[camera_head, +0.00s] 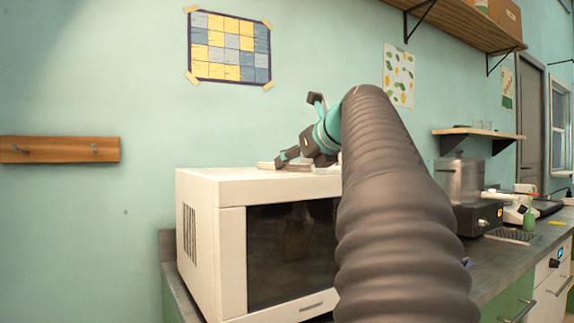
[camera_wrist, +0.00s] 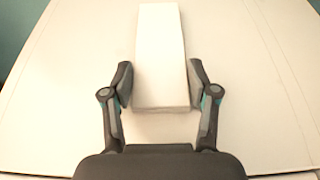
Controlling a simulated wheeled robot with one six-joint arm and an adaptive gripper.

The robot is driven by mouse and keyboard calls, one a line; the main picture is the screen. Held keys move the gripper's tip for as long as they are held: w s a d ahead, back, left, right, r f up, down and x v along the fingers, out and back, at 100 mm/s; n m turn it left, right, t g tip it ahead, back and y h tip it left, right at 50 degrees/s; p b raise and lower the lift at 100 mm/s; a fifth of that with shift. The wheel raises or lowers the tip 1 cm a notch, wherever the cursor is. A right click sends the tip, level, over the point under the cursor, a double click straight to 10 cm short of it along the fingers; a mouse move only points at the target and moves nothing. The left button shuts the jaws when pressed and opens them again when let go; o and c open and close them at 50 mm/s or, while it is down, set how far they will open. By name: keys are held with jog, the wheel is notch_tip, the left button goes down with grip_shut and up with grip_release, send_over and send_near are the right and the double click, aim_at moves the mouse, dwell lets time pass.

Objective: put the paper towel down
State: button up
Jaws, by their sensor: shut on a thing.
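The paper towel (camera_wrist: 160,50) is a long white folded block lying flat between the two fingers of my gripper (camera_wrist: 160,84) in the wrist view. My gripper is shut on its near end, and the far end points away from me. In the head view my gripper (camera_head: 284,160) is low over the top of a white microwave (camera_head: 230,181), with the pale paper towel (camera_head: 268,166) at its fingertips. The paper towel is at or just above the microwave's top; I cannot tell if it touches. My arm hides the microwave's right part.
The microwave stands on a grey counter (camera_head: 492,268). A wooden hook rail (camera_head: 60,150) is on the wall at left. The microwave's top around the paper towel looks clear in the wrist view.

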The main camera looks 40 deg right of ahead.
jog(key=shift+r, duration=0.15)
jog(key=shift+r+p, duration=0.6)
jog(key=shift+r, duration=0.9)
jog(key=s+d+r, duration=0.6)
jog(key=s+r, duration=0.1)
jog(key=s, duration=0.2)
jog(key=shift+s+r, duration=0.3)
jog(key=shift+s, duration=0.1)
jog(key=shift+d, duration=0.15)
